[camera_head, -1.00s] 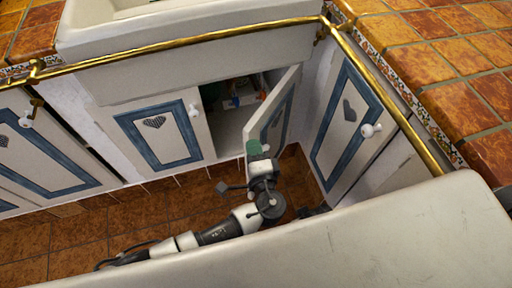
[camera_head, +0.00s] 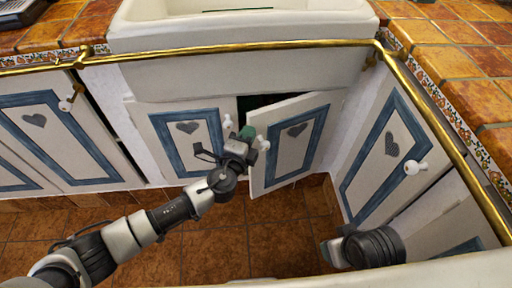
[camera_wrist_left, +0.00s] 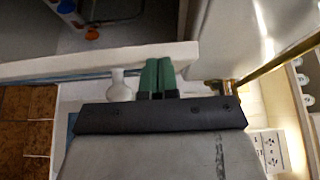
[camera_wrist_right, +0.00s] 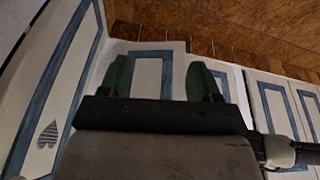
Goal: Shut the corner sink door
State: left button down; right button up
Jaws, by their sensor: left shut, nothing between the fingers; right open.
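The corner sink door (camera_head: 292,140) is the right-hand white door with a blue frame and heart under the sink. It stands ajar, with a dark gap along its left, free edge. My left gripper (camera_head: 246,132) is shut and empty at that free edge, beside the white knob (camera_head: 263,143). In the left wrist view its green fingertips (camera_wrist_left: 157,76) are at the door's outer face, near the knob (camera_wrist_left: 121,86); whether they touch is unclear. My right gripper (camera_wrist_right: 160,80) is open and empty; its fingers are not clear in the head view.
The left sink door (camera_head: 188,135) looks shut. Another heart door (camera_head: 388,150) stands on the right side. A brass rail (camera_head: 220,50) runs before the sink (camera_head: 240,22). The tiled floor (camera_head: 215,235) is clear.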

pick_arm(q)
jog(key=w+a+m+h+b, duration=0.1)
jog(key=w+a+b, duration=0.1)
jog(key=w, duration=0.5)
jog(key=shift+g+b, duration=0.4)
jog(key=shift+b, duration=0.35)
pick_arm(e)
jog(key=w+a+t+y, duration=0.1)
jog(key=w+a+t, duration=0.1)
jog(key=w+t, duration=0.2)
jog(key=shift+w+r+t, duration=0.25)
jog(key=shift+w+t, duration=0.05)
jog(key=shift+w, duration=0.8)
pick_arm(q)
jog(key=shift+s+a, duration=0.1)
